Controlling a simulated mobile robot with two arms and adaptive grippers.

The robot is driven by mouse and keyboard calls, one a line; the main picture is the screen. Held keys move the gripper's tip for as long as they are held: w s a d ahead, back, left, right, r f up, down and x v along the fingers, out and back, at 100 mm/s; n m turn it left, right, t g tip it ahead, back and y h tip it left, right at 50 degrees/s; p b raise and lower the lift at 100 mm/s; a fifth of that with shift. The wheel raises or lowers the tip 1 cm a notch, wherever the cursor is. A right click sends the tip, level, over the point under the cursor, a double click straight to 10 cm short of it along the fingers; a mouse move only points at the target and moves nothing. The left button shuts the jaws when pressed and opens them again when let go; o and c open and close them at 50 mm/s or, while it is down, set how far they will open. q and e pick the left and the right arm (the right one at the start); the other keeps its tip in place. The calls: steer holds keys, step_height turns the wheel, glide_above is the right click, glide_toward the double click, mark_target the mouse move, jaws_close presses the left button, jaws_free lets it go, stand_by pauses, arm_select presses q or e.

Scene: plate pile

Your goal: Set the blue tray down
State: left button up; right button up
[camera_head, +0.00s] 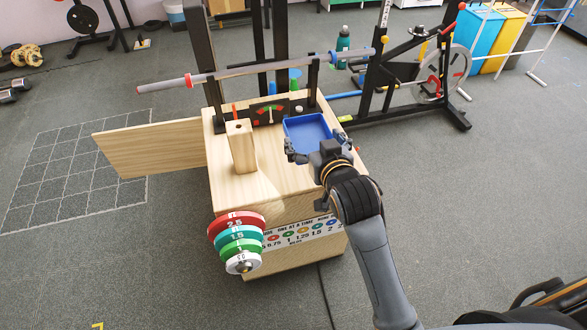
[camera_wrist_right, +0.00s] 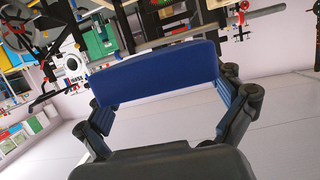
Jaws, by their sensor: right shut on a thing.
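The blue tray (camera_head: 321,122) is a shallow, square, empty tray at the right back part of the wooden box top (camera_head: 205,184). My right gripper (camera_head: 314,148) is shut on the tray's near side. In the right wrist view the tray (camera_wrist_right: 155,76) shows as a blue wall between the two fingers of my right gripper (camera_wrist_right: 160,104). I cannot tell whether the tray's underside touches the wood or is just above it. My left gripper is not in view.
A wooden post (camera_head: 242,150) stands left of the tray. A grey bar (camera_head: 235,72) lies across black uprights behind. Several coloured weight plates (camera_head: 236,240) hang at the front. Bare wood lies in front of the post.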

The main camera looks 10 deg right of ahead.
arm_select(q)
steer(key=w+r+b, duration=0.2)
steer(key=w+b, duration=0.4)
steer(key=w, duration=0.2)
arm_select(e)
steer(key=w+a+f, duration=0.2)
steer(key=w+f, duration=0.7)
steer(key=w, duration=0.1)
steer(key=b, duration=0.5)
glide_above(285, 164)
step_height(285, 164, down, 8)
steer(key=shift+w+f, duration=0.1)
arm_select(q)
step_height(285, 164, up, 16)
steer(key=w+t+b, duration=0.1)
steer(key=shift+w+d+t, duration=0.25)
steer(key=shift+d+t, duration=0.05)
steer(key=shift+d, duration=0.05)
arm_select(e)
steer(key=shift+f, duration=2.05)
steer(key=shift+f, duration=0.15)
steer(key=o, duration=0.8)
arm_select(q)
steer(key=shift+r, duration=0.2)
